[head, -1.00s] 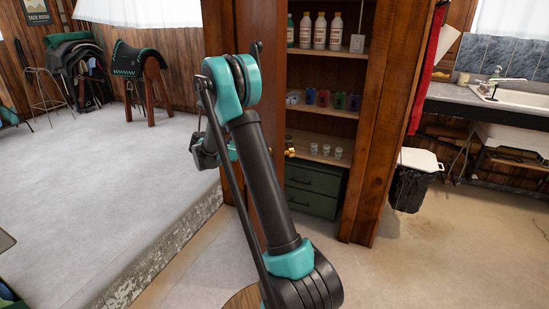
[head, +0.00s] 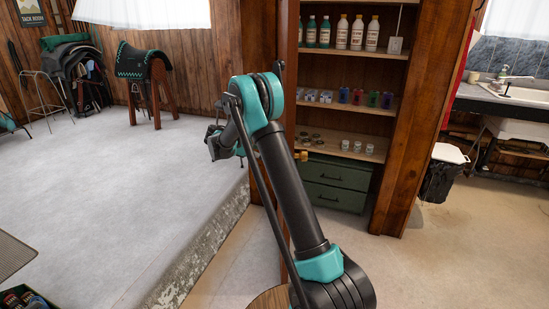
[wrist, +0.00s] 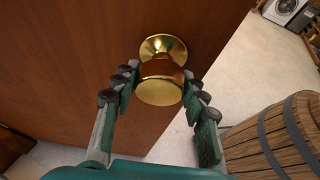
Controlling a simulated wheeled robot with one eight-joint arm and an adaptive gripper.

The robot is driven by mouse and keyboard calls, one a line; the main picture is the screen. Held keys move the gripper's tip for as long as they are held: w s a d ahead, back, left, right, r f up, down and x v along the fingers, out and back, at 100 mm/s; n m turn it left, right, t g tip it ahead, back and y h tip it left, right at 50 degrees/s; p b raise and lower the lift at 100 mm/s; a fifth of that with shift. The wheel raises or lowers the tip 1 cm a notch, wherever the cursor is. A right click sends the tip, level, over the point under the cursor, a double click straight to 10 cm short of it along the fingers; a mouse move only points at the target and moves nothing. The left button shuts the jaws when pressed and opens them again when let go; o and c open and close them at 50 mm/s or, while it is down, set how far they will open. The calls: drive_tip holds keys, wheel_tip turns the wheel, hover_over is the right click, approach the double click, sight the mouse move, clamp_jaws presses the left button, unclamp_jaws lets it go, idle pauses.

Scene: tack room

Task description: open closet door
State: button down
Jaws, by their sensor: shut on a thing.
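The closet door shows in the wrist view as a reddish-brown panel (wrist: 70,60) with a round brass knob (wrist: 160,90). My gripper (wrist: 161,82) has its two green-padded fingers closed around the knob, one on each side. In the head view the door (head: 290,40) stands open, seen nearly edge-on behind my arm at the closet's left side. My arm hides part of the door.
A raised floor edge (head: 215,240) runs along the left of my arm. A saddle on a stand (head: 145,65) is at the back left. A bin (head: 442,175) and sink (head: 515,95) are at the right. A wooden barrel (wrist: 275,140) stands near the gripper.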

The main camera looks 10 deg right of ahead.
drive_tip(key=shift+a, duration=0.25)
drive_tip(key=c, duration=0.8)
unclamp_jaws()
drive_tip(key=shift+w, duration=0.1)
drive_tip(key=shift+c, duration=0.2)
wheel_tip(320, 180, up, 10)
drive_tip(key=shift+c, duration=0.6)
